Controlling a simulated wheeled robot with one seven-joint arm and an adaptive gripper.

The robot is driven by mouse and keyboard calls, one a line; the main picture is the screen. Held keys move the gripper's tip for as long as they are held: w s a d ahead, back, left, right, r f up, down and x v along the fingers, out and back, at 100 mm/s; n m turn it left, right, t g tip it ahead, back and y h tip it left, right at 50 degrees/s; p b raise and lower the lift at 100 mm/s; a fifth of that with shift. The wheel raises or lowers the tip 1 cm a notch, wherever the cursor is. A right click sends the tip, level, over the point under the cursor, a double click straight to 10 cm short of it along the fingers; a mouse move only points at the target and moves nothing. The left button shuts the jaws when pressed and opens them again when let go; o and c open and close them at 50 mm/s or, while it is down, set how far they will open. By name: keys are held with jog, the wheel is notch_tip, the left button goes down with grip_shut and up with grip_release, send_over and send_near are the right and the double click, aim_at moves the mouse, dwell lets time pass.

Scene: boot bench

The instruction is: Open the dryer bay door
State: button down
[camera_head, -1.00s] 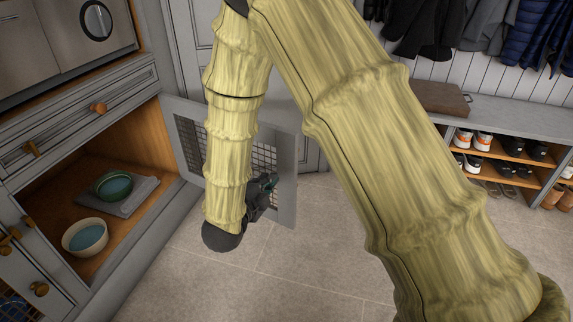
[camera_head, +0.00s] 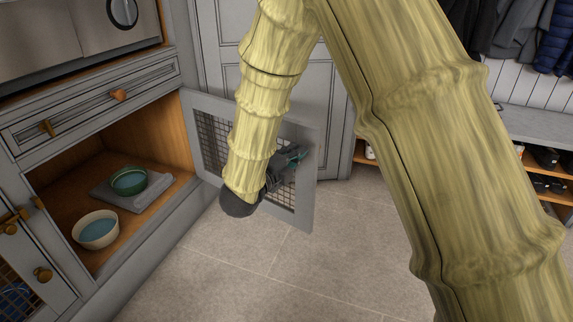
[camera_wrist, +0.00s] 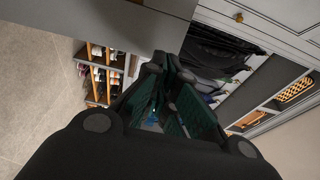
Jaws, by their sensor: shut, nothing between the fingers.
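The dryer bay door (camera_head: 307,185), a grey frame with a dark mesh panel, stands swung well out from the cabinet at its right side. The open bay (camera_head: 150,207) has a wooden interior. My gripper (camera_head: 297,156) is shut and empty, in front of the door's mesh near its free edge. I cannot tell whether it touches the door. My forearm hides the middle of the mesh. In the wrist view, the dark green fingers (camera_wrist: 166,106) show close up, with a grey panel above them that I cannot identify for sure.
Inside the bay, a green bowl (camera_head: 129,181) stands on a grey mat (camera_head: 158,190), with a cream bowl (camera_head: 96,230) in front. A drawer (camera_head: 85,110) is above the bay. A shoe bench (camera_head: 545,128) stands at right. The tiled floor (camera_head: 250,265) is clear.

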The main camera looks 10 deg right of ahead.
aim_at(313, 138)
jog(key=shift+b+x, duration=1.3)
jog(key=shift+x, duration=1.85)
